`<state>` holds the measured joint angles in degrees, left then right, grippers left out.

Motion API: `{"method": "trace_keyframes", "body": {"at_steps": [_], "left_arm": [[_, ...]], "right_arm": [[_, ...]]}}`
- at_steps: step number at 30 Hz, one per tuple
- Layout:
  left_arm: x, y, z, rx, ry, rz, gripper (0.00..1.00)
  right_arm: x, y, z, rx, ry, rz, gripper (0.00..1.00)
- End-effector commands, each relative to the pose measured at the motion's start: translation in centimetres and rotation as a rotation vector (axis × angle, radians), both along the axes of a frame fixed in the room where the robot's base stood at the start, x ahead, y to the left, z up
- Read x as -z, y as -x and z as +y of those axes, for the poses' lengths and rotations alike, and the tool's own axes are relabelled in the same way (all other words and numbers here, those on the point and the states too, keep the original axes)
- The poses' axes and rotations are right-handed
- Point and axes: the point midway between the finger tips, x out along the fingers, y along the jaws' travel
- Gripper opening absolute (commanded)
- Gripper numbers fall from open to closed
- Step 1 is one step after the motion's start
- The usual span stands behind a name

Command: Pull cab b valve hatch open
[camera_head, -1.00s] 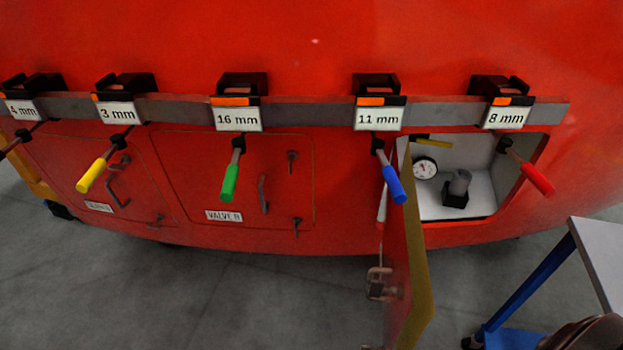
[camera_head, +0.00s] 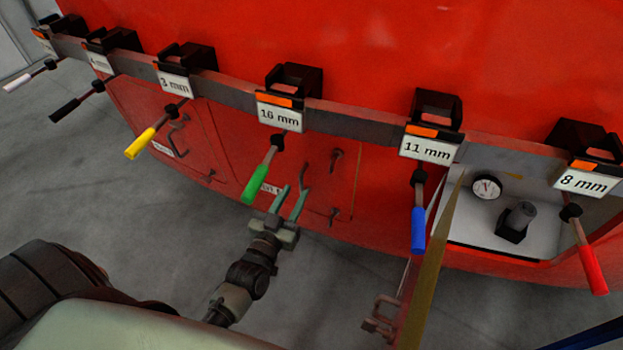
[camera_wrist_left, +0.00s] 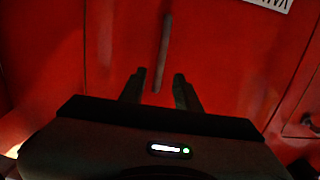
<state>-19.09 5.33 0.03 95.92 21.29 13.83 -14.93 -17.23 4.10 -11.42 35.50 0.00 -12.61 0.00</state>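The valve hatch (camera_head: 315,205) is a red panel below the tool rail in the head view, and it looks closed. Its label (camera_head: 272,189) is mostly hidden, so I cannot confirm the letter. The hatch's grey bar handle (camera_head: 304,171) is partly behind my left gripper (camera_head: 294,190). That gripper is open in front of the hatch. In the left wrist view, the handle (camera_wrist_left: 164,50) runs between the two open fingers of the gripper (camera_wrist_left: 158,85); contact cannot be told. Two latches (camera_head: 336,158) (camera_head: 333,214) sit right of the handle. My right gripper is not in view.
A grey rail (camera_head: 350,120) carries labelled holders with coloured-handled tools hanging down. The green-handled tool (camera_head: 256,184) hangs close to my left gripper. At the right, an open hatch door (camera_head: 428,275) juts outward beside a compartment with a gauge (camera_head: 487,187).

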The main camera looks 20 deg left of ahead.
Motion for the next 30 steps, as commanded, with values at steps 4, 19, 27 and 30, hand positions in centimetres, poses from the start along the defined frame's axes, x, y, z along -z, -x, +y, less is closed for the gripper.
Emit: {"method": "trace_keyframes", "body": {"at_steps": [4,19,27,30], "left_arm": [[-0.2,-2.7,0.1,0.001,0.000,-0.001,0.33],[0.1,-5.1,0.2,0.002,0.001,0.002,0.33],[0.1,-5.1,0.2,0.002,0.000,0.002,0.00],[0.1,-5.1,0.2,0.002,0.000,0.002,0.00]], "right_arm": [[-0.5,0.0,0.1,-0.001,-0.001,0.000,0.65],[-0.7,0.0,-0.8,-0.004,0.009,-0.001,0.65],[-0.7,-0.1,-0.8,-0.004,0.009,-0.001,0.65],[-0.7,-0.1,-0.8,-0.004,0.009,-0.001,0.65]]}}
